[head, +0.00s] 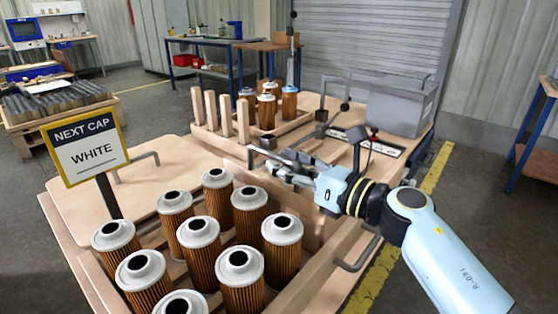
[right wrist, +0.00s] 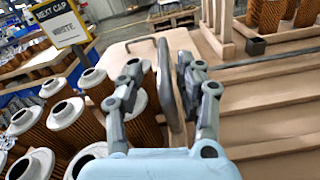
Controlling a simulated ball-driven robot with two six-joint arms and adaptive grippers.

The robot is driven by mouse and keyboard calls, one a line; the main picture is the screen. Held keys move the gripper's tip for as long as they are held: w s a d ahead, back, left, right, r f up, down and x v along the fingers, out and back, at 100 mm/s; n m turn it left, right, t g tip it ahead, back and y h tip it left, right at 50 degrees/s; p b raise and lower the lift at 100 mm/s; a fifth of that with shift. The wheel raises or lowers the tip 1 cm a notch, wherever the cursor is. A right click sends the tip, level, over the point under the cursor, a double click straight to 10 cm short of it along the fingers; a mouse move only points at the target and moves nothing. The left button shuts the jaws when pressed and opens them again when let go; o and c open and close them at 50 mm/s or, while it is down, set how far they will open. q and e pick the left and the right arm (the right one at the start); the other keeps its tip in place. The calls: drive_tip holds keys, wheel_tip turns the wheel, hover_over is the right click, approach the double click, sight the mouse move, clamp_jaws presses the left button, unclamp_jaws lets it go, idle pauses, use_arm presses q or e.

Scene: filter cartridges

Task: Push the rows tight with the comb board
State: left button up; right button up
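Several filter cartridges (head: 199,234), tan pleated with pale grey caps, stand in a wooden tray (head: 92,272) at the front of the head view. They also show at left in the right wrist view (right wrist: 84,135). Upright wooden tines (head: 227,116), apparently the comb board's, stand behind the tray. They show at the top in the wrist view (right wrist: 226,22). My right gripper (head: 270,160) hovers right of the cartridges. Its fingers (right wrist: 166,68) are apart, with a dark grey bar (right wrist: 166,85) between them and visible gaps. Whether they touch it is unclear. My left gripper is out of view.
A sign reading "NEXT CAP WHITE" (head: 85,146) stands at left. More cartridges (head: 267,111) stand in a back tray. A grey box (head: 395,108) sits at the table's back right. A bent metal handle (head: 357,257) is on the right side.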

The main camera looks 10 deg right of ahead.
drive_tip(key=v, duration=1)
drive_tip(key=shift+r, duration=0.25)
drive_tip(key=shift+s, duration=0.15)
